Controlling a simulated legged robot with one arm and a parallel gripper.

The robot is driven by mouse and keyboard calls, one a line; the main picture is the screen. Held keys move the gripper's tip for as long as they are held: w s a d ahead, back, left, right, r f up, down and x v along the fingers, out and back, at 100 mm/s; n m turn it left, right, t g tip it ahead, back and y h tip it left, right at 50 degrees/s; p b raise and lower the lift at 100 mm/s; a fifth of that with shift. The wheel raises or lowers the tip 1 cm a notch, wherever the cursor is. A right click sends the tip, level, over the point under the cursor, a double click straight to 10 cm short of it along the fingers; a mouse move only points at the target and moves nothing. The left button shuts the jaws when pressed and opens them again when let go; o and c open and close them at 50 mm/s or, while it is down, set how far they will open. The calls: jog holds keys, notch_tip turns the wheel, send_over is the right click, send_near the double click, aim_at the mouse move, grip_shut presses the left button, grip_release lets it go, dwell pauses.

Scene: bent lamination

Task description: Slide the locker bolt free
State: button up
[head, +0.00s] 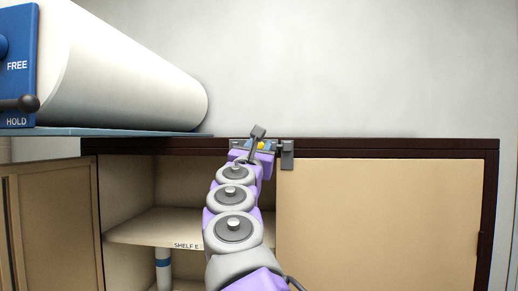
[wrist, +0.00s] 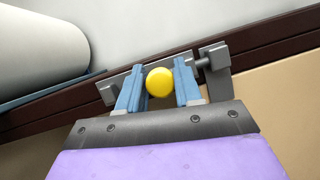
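The locker bolt is a grey rod (wrist: 203,62) on a grey backplate along the dark top rail. Its yellow knob (wrist: 159,82) sits between the two blue fingers of my gripper (wrist: 160,85) in the wrist view, with hardly any gap on either side. The rod's right end reaches a grey bracket (wrist: 217,72), which hangs over the top of the closed tan door (head: 375,220). In the head view, my arm partly covers the bolt, and a bit of the yellow knob (head: 261,146) shows beside my gripper. The rod behind the fingers is hidden.
A large white roll (head: 110,75) lies on a blue board at the upper left, beside a blue panel (head: 17,90) marked FREE and HOLD. The left door (head: 50,225) stands open, showing a shelf (head: 150,230) marked SHELF E. The wall space above the locker's right half is clear.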

jog(key=shift+c, duration=0.6)
jog(key=shift+d, duration=0.2)
grip_shut()
jog(key=shift+d, duration=0.1)
jog(key=shift+d+r, duration=0.1)
